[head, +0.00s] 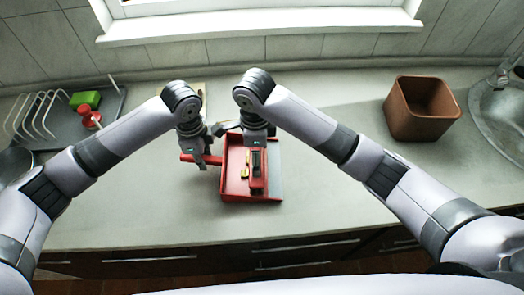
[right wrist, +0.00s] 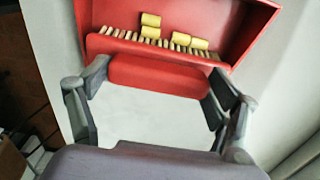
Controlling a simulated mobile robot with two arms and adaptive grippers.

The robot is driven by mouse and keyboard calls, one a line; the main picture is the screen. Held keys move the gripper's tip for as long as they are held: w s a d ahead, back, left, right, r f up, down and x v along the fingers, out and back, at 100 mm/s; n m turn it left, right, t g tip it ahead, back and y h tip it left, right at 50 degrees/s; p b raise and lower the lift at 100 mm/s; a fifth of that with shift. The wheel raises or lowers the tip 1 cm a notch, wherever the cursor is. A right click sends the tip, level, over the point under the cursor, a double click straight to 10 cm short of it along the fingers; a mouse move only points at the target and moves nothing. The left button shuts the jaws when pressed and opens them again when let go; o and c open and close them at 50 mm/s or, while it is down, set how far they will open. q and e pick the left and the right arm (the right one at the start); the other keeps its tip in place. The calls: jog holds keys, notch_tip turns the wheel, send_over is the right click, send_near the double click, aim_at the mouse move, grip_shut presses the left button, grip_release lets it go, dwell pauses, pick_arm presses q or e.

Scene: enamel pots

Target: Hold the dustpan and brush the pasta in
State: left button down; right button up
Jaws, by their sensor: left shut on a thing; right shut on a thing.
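The red dustpan (head: 235,184) lies on the counter, and its handle (head: 190,158) points left. My left gripper (head: 205,164) is shut on that handle. My right gripper (head: 257,150) is above the pan and shut on the red brush (head: 257,185). In the right wrist view the brush's red body (right wrist: 158,75) is between my fingers, with its pale bristles over the pan (right wrist: 245,22). Several yellow pasta tubes (right wrist: 150,20) lie in the pan against the bristles. They look like small yellow spots in the head view (head: 245,173), partly hidden by the brush.
A brown square bin (head: 421,108) stands at the right by the metal sink (head: 502,112). A rack tray (head: 62,118) with a green sponge (head: 86,99) and a red-topped item (head: 90,117) is at the left.

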dwell(0.3)
jog(key=shift+d+r, duration=0.3)
jog(key=shift+r, duration=0.6)
jog(key=shift+d+r, duration=0.25)
jog(key=shift+r, duration=0.6)
jog(key=shift+d+r, duration=0.3)
jog(key=shift+r, duration=0.6)
pick_arm(q)
jog(key=c, duration=1.4)
grip_release()
